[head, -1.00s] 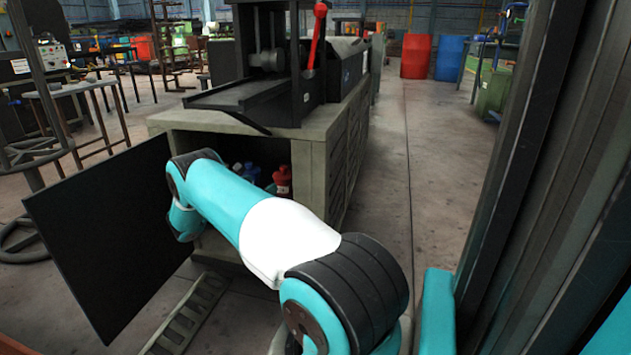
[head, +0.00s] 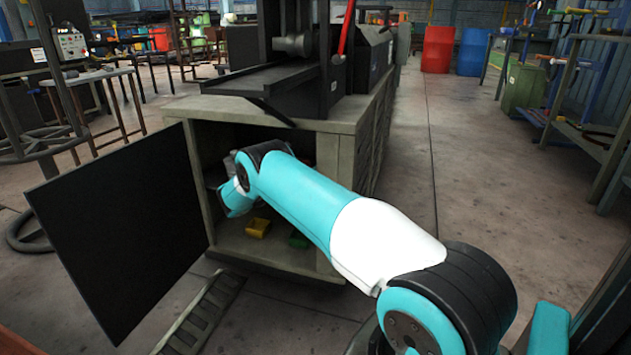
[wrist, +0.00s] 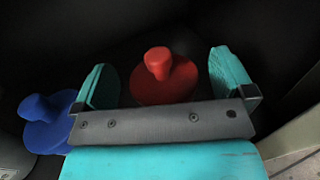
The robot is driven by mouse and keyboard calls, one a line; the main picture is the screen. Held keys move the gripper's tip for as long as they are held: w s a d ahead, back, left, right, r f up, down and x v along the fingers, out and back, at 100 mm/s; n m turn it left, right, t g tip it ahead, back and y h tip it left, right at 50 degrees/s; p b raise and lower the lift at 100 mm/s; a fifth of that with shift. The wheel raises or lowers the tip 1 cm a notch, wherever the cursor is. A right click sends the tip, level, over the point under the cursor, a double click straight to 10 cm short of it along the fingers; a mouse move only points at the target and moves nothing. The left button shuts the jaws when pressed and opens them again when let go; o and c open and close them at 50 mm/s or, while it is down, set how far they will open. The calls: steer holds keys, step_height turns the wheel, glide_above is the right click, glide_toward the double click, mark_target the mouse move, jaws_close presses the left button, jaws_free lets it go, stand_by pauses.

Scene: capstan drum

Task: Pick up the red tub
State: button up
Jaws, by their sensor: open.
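The red tub (wrist: 172,84), rounded with a knob on top, shows in the wrist view between the two teal fingers of my gripper (wrist: 160,62). The fingers are spread wide, with a dark gap on each side of the tub, and they do not visibly touch it. The tub's lower part is hidden behind the gripper's grey bar. In the head view my arm reaches into the open cabinet (head: 345,150). My gripper and the red tub are hidden there.
A blue knobbed piece (wrist: 45,125) stands just left of my gripper. A yellow bin (head: 258,227) and a green bin (head: 298,240) sit on the cabinet floor. The black door (head: 120,235) hangs open on the left.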

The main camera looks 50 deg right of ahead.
steer(key=shift+d+f, duration=0.2)
steer(key=shift+d, duration=0.45)
steer(key=shift+w+d+r, duration=0.1)
steer(key=shift+d+r, duration=0.05)
steer(key=shift+d, duration=0.2)
steer(key=shift+c, duration=0.2)
steer(key=c, duration=1)
steer(key=shift+r, duration=0.1)
